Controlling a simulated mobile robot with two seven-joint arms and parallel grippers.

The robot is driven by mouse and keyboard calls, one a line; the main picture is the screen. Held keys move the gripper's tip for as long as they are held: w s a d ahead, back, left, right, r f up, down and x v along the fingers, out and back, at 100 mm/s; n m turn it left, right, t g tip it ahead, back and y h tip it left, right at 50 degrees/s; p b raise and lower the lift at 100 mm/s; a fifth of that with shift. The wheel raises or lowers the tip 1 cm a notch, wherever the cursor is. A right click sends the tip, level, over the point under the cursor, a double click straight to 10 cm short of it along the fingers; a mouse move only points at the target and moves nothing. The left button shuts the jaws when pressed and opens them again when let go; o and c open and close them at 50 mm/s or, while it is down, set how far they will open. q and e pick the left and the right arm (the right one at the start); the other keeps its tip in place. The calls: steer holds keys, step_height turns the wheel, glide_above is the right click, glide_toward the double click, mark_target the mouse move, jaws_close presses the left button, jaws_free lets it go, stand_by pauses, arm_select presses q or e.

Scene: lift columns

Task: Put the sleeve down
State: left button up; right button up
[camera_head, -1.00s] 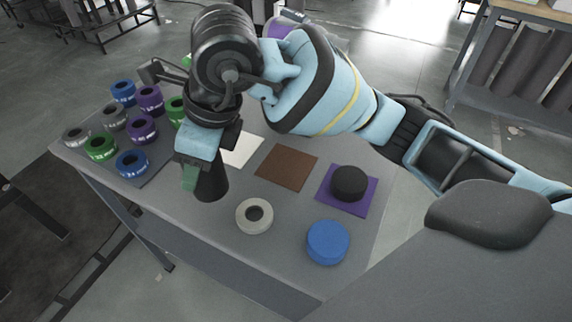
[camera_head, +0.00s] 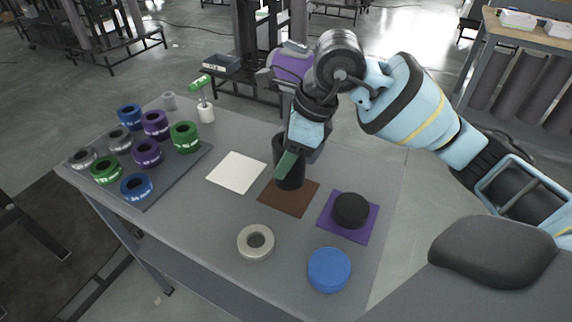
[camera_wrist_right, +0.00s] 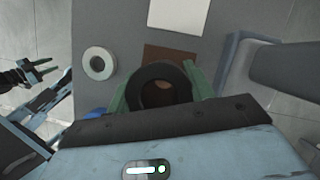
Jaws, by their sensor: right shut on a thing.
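The sleeve (camera_head: 291,180) is a dark, hollow cylinder, upright over the back part of the brown square mat (camera_head: 286,203). My right gripper (camera_head: 290,165) is shut on it from above, with a green finger visible on its near side. In the right wrist view the sleeve (camera_wrist_right: 160,72) sits between the green fingers of the right gripper (camera_wrist_right: 157,90), and brown shows through its opening. I cannot tell whether its lower end touches the mat. My left gripper (camera_wrist_right: 47,68) shows only at the left of the right wrist view, open and empty.
A white square (camera_head: 237,172) lies left of the brown mat. A black round piece (camera_head: 350,208) sits on a purple square (camera_head: 347,233) to the right. A grey ring (camera_head: 256,242) and blue disc (camera_head: 329,269) lie in front. Several coloured rings stand on a dark tray (camera_head: 190,170).

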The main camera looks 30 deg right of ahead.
steer(key=shift+f, duration=1.7)
steer(key=shift+f, duration=0.2)
steer(key=o, duration=1.1)
steer(key=shift+c, duration=0.2)
steer(key=shift+d+r, duration=0.1)
steer(key=shift+r, duration=0.35)
steer(key=v, duration=1.1)
steer(key=shift+r+p, duration=0.2)
steer(key=shift+p, duration=0.2)
steer(key=shift+s, duration=0.1)
